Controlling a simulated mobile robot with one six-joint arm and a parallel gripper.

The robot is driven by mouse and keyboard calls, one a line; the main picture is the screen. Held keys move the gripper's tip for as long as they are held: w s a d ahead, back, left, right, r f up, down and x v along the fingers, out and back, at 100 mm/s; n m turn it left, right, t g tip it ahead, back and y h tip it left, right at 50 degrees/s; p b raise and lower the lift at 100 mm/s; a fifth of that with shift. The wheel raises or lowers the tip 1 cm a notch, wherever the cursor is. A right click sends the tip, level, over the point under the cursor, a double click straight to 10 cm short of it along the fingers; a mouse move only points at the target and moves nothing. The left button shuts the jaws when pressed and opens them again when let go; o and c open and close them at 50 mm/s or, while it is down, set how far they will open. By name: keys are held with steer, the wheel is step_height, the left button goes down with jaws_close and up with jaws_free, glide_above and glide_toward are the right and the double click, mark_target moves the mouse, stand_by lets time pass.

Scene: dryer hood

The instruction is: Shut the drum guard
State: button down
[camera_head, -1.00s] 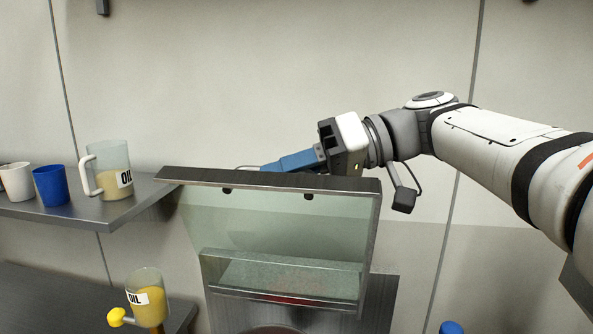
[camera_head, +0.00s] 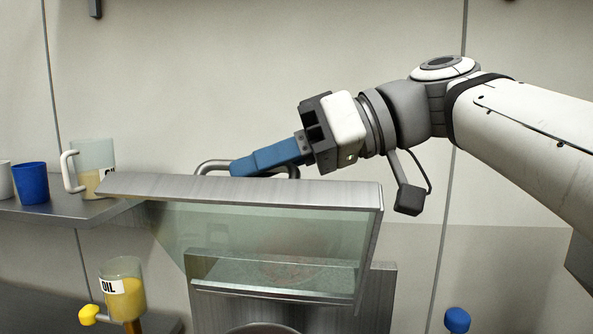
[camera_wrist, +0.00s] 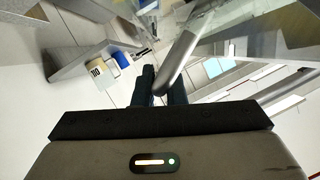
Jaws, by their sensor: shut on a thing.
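The drum guard (camera_head: 270,238) is a clear panel in a steel frame. It stands tilted out over the machine, its thick top bar (camera_head: 240,191) toward me. A curved metal handle (camera_head: 208,166) rises from that bar, and it shows in the wrist view (camera_wrist: 181,50) too. My gripper (camera_head: 245,166), with blue fingers, is shut on the handle; in the wrist view the bar runs between the dark fingers (camera_wrist: 160,88). The fingers hide part of the handle. The round drum opening (camera_head: 262,329) shows only at the bottom edge.
A shelf at left (camera_head: 55,211) holds an oil jug (camera_head: 92,168), a blue cup (camera_head: 31,184) and a white cup. Below it is another oil container (camera_head: 123,288) with a yellow knob (camera_head: 89,314). A blue knob (camera_head: 457,320) is at lower right. The wall behind is clear.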

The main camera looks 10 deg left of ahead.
steer(key=c, duration=1.5)
jaws_free()
steer(key=shift+w, duration=0.1)
steer(key=shift+v, duration=3.95)
